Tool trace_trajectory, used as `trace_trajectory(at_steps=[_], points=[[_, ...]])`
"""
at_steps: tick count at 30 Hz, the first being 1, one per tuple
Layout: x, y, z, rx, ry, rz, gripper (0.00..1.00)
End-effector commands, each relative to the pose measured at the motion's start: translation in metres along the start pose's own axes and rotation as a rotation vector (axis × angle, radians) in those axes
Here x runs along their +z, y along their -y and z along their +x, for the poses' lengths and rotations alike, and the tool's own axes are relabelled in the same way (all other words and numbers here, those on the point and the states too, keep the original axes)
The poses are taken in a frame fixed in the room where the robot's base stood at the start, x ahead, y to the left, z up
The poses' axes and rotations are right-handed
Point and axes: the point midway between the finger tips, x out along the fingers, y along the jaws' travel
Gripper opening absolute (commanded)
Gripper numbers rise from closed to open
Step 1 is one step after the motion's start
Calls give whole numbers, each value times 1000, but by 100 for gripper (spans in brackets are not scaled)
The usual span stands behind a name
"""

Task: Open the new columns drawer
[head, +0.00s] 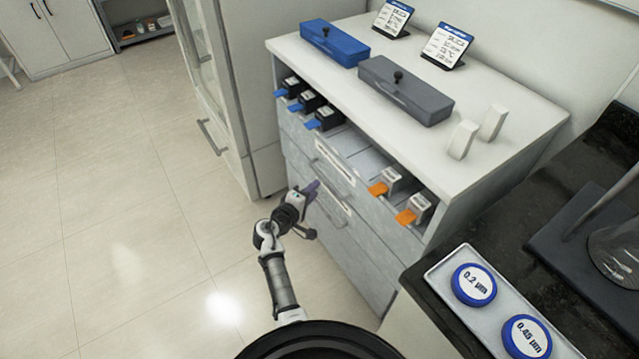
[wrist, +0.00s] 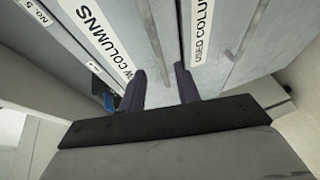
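The new columns drawer (head: 378,197) is the upper grey drawer of the white cabinet, and its front looks flush. In the wrist view its label (wrist: 98,38) reads partly "NEW COLUMNS", and its bar handle (wrist: 152,32) runs just right of the label. The used columns drawer lies below; its label (wrist: 202,32) and handle (wrist: 244,42) also show there. My gripper (head: 311,190) is in front of the drawers near the handles' left ends. In the wrist view its dark fingers (wrist: 163,85) are apart, with nothing seen gripped. Contact with the handle cannot be told.
Above the drawers, an open shelf holds boxes with blue tabs (head: 312,124) and orange tabs (head: 405,217). A blue box (head: 334,42) and a grey box (head: 405,90) stand on top. A glass-door cabinet (head: 215,95) is close at left. The floor (head: 110,210) is clear.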

Motion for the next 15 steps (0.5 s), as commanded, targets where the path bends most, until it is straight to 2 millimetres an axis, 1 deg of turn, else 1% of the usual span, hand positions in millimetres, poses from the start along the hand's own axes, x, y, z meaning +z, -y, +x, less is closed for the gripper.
trace_trajectory(at_steps=[1, 6, 10, 15], points=[[0, -2, 10, 1, 2, -1, 33], [0, 0, 32, 0, 0, 0, 33], [0, 0, 41, -1, 0, 0, 33], [0, 0, 43, -1, -1, 1, 33]])
